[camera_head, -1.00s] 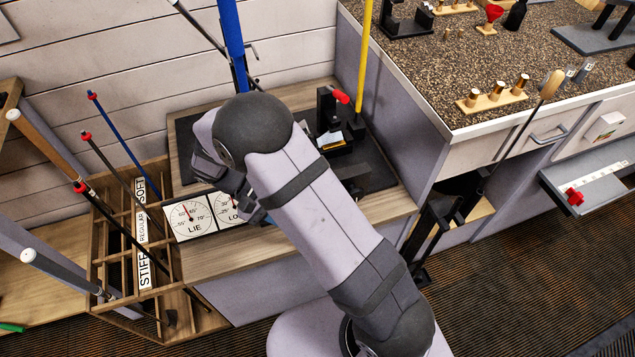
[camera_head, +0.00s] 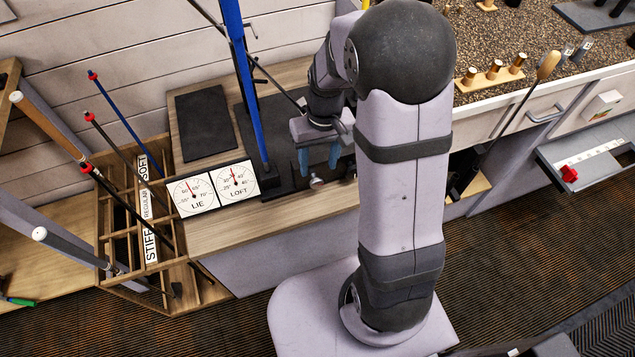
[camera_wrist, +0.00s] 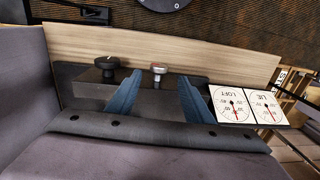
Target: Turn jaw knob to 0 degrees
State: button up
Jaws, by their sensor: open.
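In the wrist view a silver knob with a red mark (camera_wrist: 158,70) and a black knob (camera_wrist: 107,65) stand side by side on a dark block (camera_wrist: 90,88). I cannot read an angle on either, nor tell from labels which is the jaw knob. The silver knob also shows in the head view (camera_head: 316,183), just below my fingertips. My gripper (camera_head: 318,172) is open with blue fingers and empty. In the wrist view the silver knob appears between the fingertips (camera_wrist: 160,77), a little beyond them; contact is not visible. The black knob lies left of the fingers.
LIE (camera_head: 193,195) and LOFT (camera_head: 237,180) dials lie left of the gripper on the wooden bench (camera_head: 215,228). A thick blue upright (camera_head: 243,90) and a thin dark shaft stand close to my wrist. A club rack (camera_head: 150,240) is at left. My arm hides the bench's right part.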

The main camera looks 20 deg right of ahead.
aim_at(317, 180)
jog(key=shift+w+d, duration=0.1)
jog(key=shift+d, duration=0.05)
jog(key=shift+a+f, duration=0.15)
jog(key=shift+f, duration=1.7)
jog(key=shift+a+f, duration=0.15)
jog(key=shift+f, duration=1.65)
jog(key=c, duration=1)
